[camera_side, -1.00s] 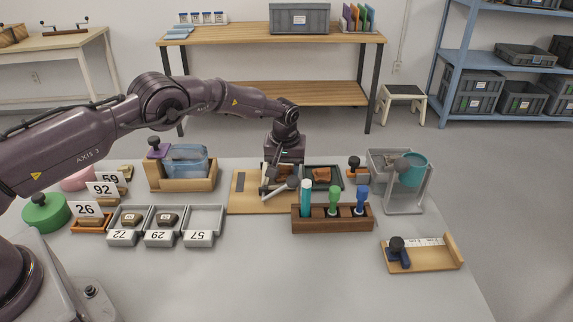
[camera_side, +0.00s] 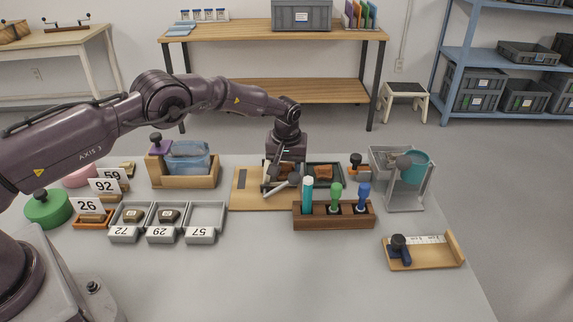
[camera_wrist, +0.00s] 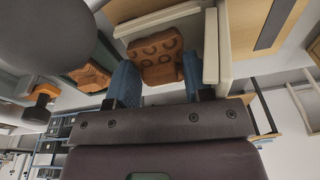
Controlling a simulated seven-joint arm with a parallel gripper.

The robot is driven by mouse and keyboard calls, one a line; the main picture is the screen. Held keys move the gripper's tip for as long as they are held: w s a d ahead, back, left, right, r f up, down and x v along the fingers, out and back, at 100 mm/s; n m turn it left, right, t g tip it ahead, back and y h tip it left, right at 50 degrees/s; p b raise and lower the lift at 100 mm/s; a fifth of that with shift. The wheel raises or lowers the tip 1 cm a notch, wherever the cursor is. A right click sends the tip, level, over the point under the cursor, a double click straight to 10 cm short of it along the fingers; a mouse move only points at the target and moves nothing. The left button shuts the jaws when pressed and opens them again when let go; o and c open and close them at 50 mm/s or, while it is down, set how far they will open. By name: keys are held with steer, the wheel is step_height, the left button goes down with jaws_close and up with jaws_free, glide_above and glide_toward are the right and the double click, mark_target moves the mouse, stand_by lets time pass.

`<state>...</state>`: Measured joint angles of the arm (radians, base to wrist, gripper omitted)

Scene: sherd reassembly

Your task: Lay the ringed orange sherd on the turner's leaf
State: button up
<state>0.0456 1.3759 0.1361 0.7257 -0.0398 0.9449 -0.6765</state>
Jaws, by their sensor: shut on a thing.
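The ringed orange sherd (camera_wrist: 157,57) shows dark ring marks on its face in the wrist view. My gripper (camera_wrist: 155,80) is shut on it, with a blue pad at each side. Behind the sherd is a cream plate with raised rails (camera_wrist: 211,46), which looks like the turner's leaf. In the side view my gripper (camera_side: 281,174) is low over the turner's wooden board (camera_side: 247,200), and the sherd is mostly hidden by the gripper and turner parts.
A dark tray (camera_side: 337,184) with another orange-brown sherd (camera_side: 322,173) stands right of the turner. A wooden rack (camera_side: 334,219) with upright coloured tools is in front. A large dark knob (camera_wrist: 45,32) is close in the wrist view. The table's front middle is clear.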

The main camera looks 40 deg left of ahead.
steer(key=o, duration=0.6)
steer(key=shift+o, duration=0.2)
steer(key=shift+r, duration=0.1)
steer(key=shift+w+d+r, duration=0.2)
steer(key=shift+r, duration=0.6)
steer(key=shift+w+d+r, duration=0.2)
steer(key=shift+r, duration=0.6)
steer(key=shift+w+d+r, duration=0.2)
steer(key=shift+r, duration=0.6)
steer(key=o, duration=0.6)
steer(key=shift+c, duration=0.2)
